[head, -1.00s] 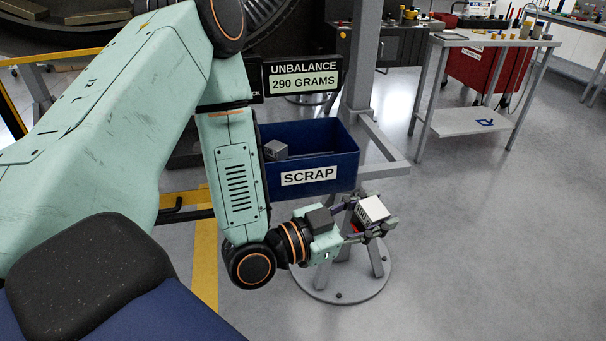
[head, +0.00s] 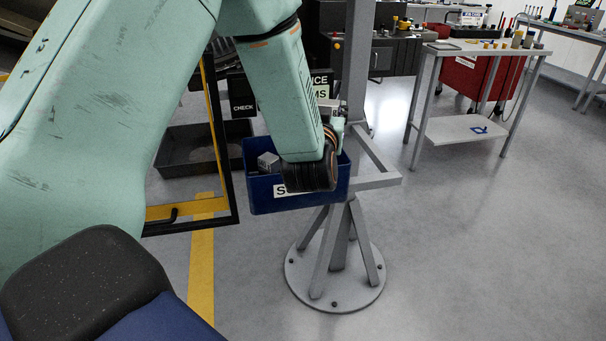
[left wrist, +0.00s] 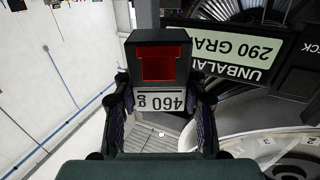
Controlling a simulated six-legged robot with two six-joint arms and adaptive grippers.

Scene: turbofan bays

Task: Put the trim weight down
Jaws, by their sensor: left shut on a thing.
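The trim weight (left wrist: 158,100) is a block with a dark end, a red recessed face and a white label reading 460 g, upside down in the left wrist view. My left gripper (left wrist: 162,90) is shut on it, with one finger on each side. In the head view my left forearm and wrist hide most of the gripper and weight, which are above the right back part of the blue SCRAP bin (head: 259,196). Another grey weight (head: 268,160) lies in the bin's left part. My right gripper is not in view.
The unbalance display (left wrist: 235,55) reads 290 grams and is partly covered by my arm in the head view. A grey post stand with a round base (head: 335,285) is beside the bin. A black tray (head: 185,155) is at left, a workbench (head: 490,42) at back right. The right floor is clear.

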